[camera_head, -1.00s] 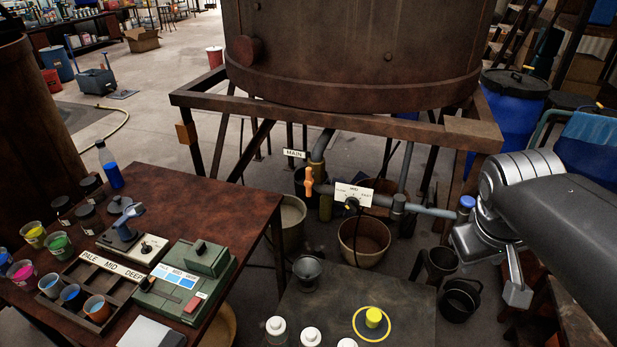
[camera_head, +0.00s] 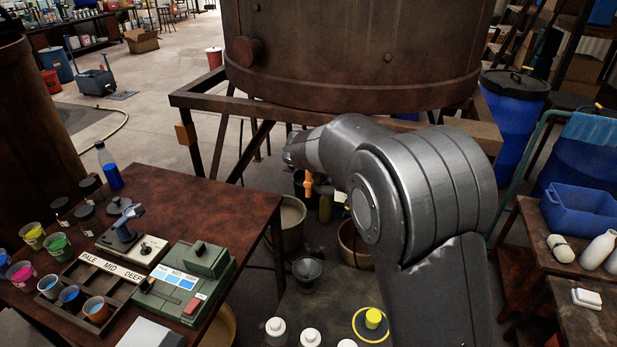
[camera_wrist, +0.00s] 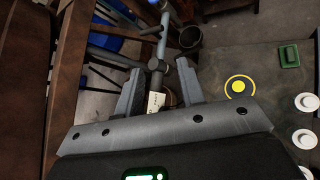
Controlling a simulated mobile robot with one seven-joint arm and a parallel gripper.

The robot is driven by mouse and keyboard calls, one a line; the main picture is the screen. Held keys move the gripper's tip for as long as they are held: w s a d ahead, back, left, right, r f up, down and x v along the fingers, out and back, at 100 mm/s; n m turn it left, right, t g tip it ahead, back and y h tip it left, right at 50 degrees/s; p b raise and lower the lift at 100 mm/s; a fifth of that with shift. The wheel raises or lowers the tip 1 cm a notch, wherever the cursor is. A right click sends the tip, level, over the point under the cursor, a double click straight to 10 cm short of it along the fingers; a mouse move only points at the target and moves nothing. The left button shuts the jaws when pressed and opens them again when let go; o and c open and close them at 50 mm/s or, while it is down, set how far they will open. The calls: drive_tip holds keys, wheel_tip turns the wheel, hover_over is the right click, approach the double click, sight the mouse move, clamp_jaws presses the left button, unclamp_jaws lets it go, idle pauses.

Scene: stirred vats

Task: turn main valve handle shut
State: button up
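The main valve handle (camera_head: 308,187) is a small orange lever, roughly upright, on a pipe below the large rusty vat in the head view. My arm passes just above and to the right of it. The MAIN label is hidden behind my arm. My gripper (camera_wrist: 160,67) shows in the wrist view with its two fingers spread apart and nothing held between them. A white label plate (camera_wrist: 155,102) and grey pipework show beyond the fingers. I cannot make out the orange handle in the wrist view. In the head view my fingers are not clearly visible.
The vat (camera_head: 350,55) stands on a rusty frame (camera_head: 220,104) whose beams and legs surround the valve area. A brown table (camera_head: 190,195) with cups and a green device is at left. A low dark bench (camera_head: 320,290) with white knobs lies in front.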

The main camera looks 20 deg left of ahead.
drive_tip(key=w+a+f+n+t+h, duration=0.1)
drive_tip(key=a+f+n+t, duration=0.1)
drive_tip(key=a, duration=0.4)
drive_tip(key=w+a+f+n+t, duration=0.1)
drive_tip(key=a+f+n, duration=0.15)
drive_tip(key=a, duration=0.35)
drive_tip(key=n+t, duration=0.5)
approach(308, 182)
drive_tip(key=r, duration=0.1)
drive_tip(key=shift+y, duration=0.3)
drive_tip(key=x, duration=1)
drive_tip(key=shift+w+r, duration=0.25)
drive_tip(key=shift+w, duration=0.1)
drive_tip(key=shift+c, duration=0.5)
clamp_jaws()
